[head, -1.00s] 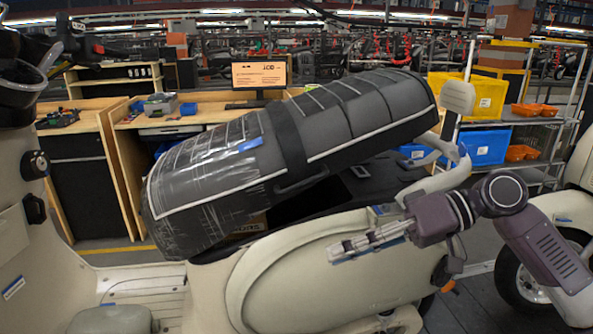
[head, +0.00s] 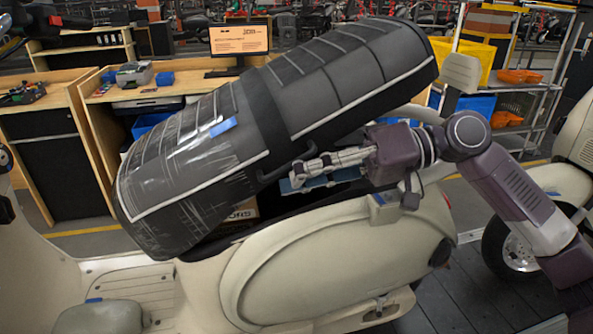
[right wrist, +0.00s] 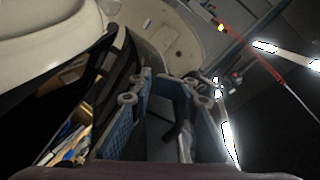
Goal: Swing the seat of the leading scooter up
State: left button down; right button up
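The scooter's long dark seat (head: 330,80) is tilted up, its rear end high at the right and its front end low at the left. Clear wrap covers its front part. Below it, the open underseat space shows a carton (head: 243,212), above the cream body (head: 320,275). My right gripper (head: 292,178) is at the seat's lower side edge, by a dark side handle (head: 290,168); whether it touches is unclear. In the right wrist view its two blue-padded fingers (right wrist: 172,112) stand apart, with a grey surface and a dark piece showing between them. My left gripper is out of view.
Behind stand wooden workbenches (head: 90,100) with a monitor (head: 240,40) and a rack (head: 510,90) with coloured bins. Another scooter's wheel (head: 510,245) is at the right. The slatted floor (head: 490,285) is free between the scooters.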

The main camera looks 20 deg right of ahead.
jog(key=shift+d, duration=0.4)
jog(key=shift+w+d+r, duration=0.1)
jog(key=shift+d, duration=0.05)
jog(key=shift+c, duration=1.5)
jog(key=shift+r, duration=0.1)
grip_shut()
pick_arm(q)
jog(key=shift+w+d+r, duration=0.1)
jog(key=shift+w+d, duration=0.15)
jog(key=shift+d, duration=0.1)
